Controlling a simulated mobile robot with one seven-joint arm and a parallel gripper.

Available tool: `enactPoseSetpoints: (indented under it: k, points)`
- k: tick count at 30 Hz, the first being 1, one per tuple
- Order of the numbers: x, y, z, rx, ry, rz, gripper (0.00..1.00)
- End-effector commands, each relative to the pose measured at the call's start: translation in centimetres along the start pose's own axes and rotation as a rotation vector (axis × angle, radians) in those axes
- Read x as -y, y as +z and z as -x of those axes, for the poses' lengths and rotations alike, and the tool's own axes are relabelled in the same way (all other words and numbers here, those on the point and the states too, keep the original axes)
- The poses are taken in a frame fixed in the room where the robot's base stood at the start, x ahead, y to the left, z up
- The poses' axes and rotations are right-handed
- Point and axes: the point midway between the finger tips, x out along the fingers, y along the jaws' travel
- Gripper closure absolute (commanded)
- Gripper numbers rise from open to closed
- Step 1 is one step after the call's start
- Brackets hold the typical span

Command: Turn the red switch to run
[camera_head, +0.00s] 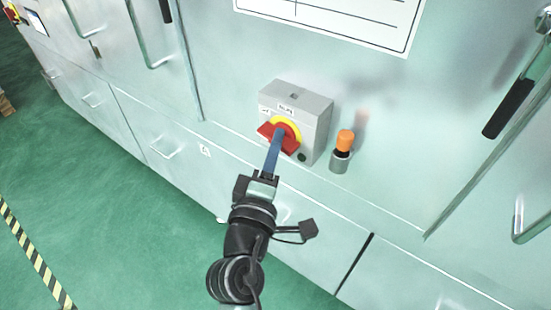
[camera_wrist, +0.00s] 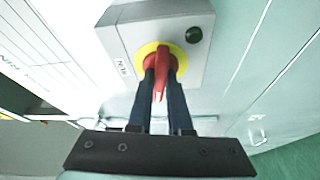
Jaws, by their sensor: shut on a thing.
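The red switch (camera_head: 281,136) is a rotary handle on a yellow disc, on the front of a grey box (camera_head: 312,112) fixed to the cabinet. My gripper (camera_head: 274,147) reaches it from below and is shut on the red handle. In the wrist view the red switch (camera_wrist: 160,72) sits between the two dark fingers of my gripper (camera_wrist: 162,78), with the yellow disc behind. A label (camera_wrist: 122,66) with blurred letters is on the box left of the disc. A dark round button (camera_wrist: 194,35) is on the box beside it.
An orange-topped lamp or button (camera_head: 345,142) stands just right of the box. Cabinet handles (camera_head: 508,108) stick out at the right, and another handle (camera_head: 150,45) at the upper left. Green floor (camera_head: 110,230) lies open at the lower left.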

Motion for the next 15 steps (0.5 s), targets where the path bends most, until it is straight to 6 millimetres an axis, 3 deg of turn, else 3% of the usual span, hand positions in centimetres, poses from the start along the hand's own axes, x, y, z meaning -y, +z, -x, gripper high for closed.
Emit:
enactPoseSetpoints:
  k: [1,15]
  points:
    - [1.11,0.24,0.07,0.0,0.018,-0.037,1.0]
    - [1.38,0.13,0.09,-0.002,0.171,-0.403,1.0]
